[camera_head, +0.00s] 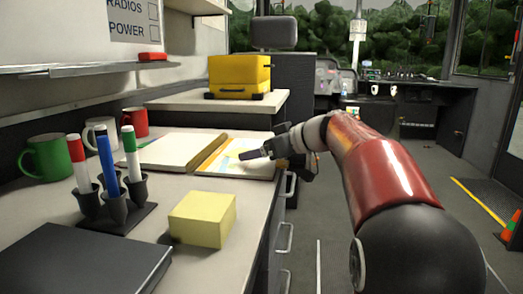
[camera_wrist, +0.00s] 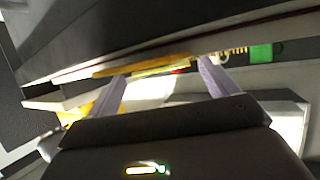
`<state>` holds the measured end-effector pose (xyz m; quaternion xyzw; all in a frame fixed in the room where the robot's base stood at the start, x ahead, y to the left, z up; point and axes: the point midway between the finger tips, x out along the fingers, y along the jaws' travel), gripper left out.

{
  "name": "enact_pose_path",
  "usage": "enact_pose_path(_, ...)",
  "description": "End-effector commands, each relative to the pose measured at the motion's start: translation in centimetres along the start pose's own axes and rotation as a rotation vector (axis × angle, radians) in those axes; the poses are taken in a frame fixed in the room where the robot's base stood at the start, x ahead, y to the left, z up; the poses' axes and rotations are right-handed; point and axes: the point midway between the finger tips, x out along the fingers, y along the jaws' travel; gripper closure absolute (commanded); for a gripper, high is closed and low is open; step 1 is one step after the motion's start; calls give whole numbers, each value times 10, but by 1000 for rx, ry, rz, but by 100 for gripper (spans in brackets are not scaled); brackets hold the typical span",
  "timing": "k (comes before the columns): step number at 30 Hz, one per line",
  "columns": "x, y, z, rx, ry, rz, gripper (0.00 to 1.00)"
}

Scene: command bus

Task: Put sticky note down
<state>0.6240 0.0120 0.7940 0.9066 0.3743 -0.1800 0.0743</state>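My gripper (camera_head: 250,154) is farther back, low over the papers at the counter's right edge and apart from the block. In the wrist view the two grey fingers of my gripper (camera_wrist: 163,74) are spread apart. A yellow strip shows beyond the fingertips; I cannot tell what it belongs to. I see nothing clearly held.
An open notebook (camera_head: 170,151) lies behind the block. A stand with several markers (camera_head: 107,165), a green mug (camera_head: 48,157) and a dark folder (camera_head: 80,262) are at left. A yellow case (camera_head: 239,76) stands on the rear shelf. Bare counter lies around the block.

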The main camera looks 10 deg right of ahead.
Motion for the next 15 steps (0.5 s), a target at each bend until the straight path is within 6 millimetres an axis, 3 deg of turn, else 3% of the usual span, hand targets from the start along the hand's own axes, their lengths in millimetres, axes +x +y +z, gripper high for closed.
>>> enact_pose_path(12,-4,0,-8,1,0,0,14)
enact_pose_path(15,-21,2,-5,1,1,6,14)
